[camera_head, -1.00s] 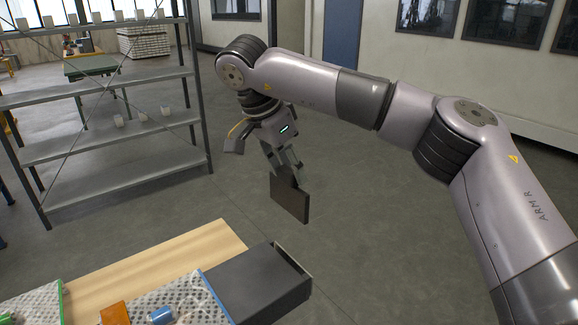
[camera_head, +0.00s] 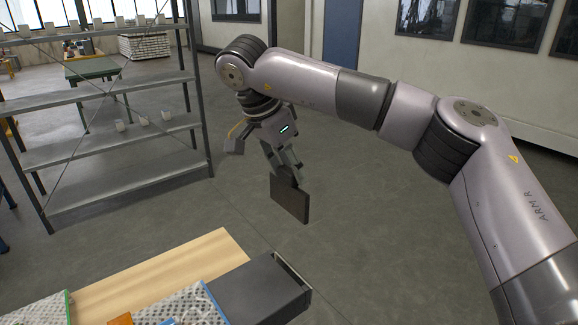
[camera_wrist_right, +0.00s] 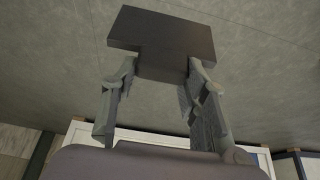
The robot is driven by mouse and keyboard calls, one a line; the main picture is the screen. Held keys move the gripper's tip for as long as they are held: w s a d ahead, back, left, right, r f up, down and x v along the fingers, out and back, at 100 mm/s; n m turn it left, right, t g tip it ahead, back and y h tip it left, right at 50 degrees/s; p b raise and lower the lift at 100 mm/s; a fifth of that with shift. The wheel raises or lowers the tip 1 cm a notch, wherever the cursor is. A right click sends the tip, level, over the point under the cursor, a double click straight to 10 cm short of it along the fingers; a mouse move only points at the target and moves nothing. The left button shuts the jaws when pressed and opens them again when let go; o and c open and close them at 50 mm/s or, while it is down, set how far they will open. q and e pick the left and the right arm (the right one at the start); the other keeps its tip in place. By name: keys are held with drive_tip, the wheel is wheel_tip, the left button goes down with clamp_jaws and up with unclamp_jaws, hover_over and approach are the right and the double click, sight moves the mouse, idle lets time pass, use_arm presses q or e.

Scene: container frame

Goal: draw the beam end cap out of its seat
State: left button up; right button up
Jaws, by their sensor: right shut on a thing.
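The beam end cap is a dark, flat, square plate (camera_head: 290,201) in the head view. My right gripper (camera_head: 287,176) is shut on it and holds it in the air, over the floor beyond the bench. In the right wrist view the cap (camera_wrist_right: 165,38) sits between the two fingertips of the right gripper (camera_wrist_right: 160,78), held by a narrower part. The dark hollow beam (camera_head: 262,290) lies on the bench at the bottom, with its open end facing right. The cap is well apart from that open end. My left gripper is not in view.
The wooden bench top (camera_head: 165,272) carries grey patterned pieces (camera_head: 190,305) and an orange block (camera_head: 121,319) left of the beam. A metal shelf rack (camera_head: 110,165) with small white cups stands at the back left. The floor around the held cap is clear.

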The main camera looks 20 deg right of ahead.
drive_tip(key=shift+r+p, duration=1.2)
drive_tip(key=shift+r, duration=0.2)
drive_tip(key=shift+f, duration=0.1)
